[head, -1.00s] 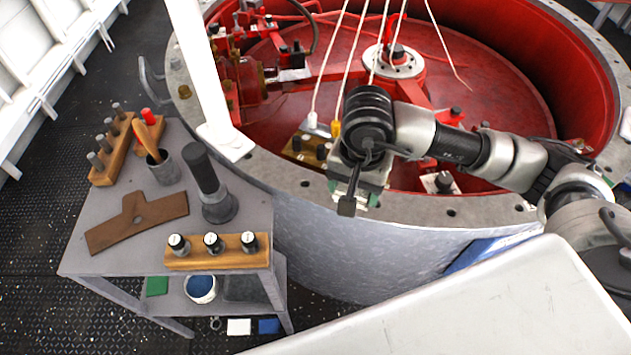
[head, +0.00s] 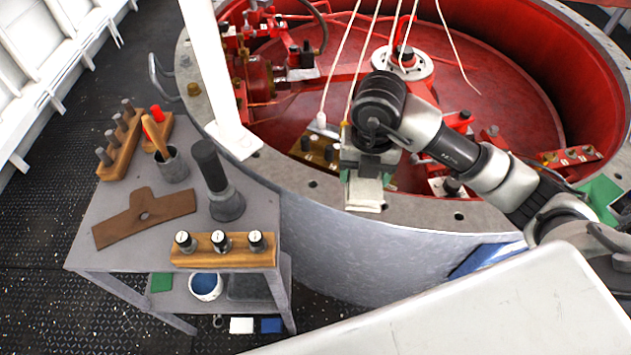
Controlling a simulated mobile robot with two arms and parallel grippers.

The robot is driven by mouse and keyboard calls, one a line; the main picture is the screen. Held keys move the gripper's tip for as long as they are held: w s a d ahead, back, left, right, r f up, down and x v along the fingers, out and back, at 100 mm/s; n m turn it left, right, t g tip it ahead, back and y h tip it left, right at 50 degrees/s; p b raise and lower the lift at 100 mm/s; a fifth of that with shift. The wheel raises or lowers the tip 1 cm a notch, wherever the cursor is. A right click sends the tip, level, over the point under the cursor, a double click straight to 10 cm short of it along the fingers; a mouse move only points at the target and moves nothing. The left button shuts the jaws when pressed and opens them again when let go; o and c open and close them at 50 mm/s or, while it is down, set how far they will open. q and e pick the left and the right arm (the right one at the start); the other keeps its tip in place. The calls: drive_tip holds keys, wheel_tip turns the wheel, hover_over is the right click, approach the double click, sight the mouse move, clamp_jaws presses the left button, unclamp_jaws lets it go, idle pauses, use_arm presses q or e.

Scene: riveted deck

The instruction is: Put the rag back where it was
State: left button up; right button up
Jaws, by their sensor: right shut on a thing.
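My right gripper (head: 368,170) points down over the near rim of the big round red-lined housing. It is shut on a pale, whitish rag (head: 365,194), which hangs below the jaws in front of the rim. I cannot tell whether the rag touches the rim. My left gripper is out of view.
A grey cart (head: 120,245) at left carries a brown T-shaped piece (head: 145,214), a dark cylindrical tool (head: 216,180), a cup (head: 173,168) and a wooden block with dials (head: 225,250). Its lower shelf holds a blue-filled pot (head: 205,286). White (head: 241,325) and blue (head: 271,325) squares lie low down.

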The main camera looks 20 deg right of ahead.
drive_tip(key=m, duration=0.6)
drive_tip(key=shift+w+d+m, duration=0.2)
drive_tip(key=shift+d+m, duration=0.05)
drive_tip(key=shift+m, duration=0.15)
drive_tip(key=shift+w+f+m, duration=0.1)
drive_tip(key=shift+w+m, duration=0.05)
drive_tip(key=shift+m, duration=0.15)
drive_tip(key=p, duration=0.2)
hover_over(321, 179)
wheel_tip(321, 179, down, 7)
drive_tip(key=shift+r, duration=0.1)
wheel_tip(321, 179, down, 4)
drive_tip(key=shift+r+p, duration=0.15)
drive_tip(key=shift+p, duration=0.25)
drive_tip(key=shift+f, duration=0.2)
drive_tip(key=shift+f, duration=0.2)
drive_tip(key=o, duration=0.9)
drive_tip(key=shift+c, duration=0.2)
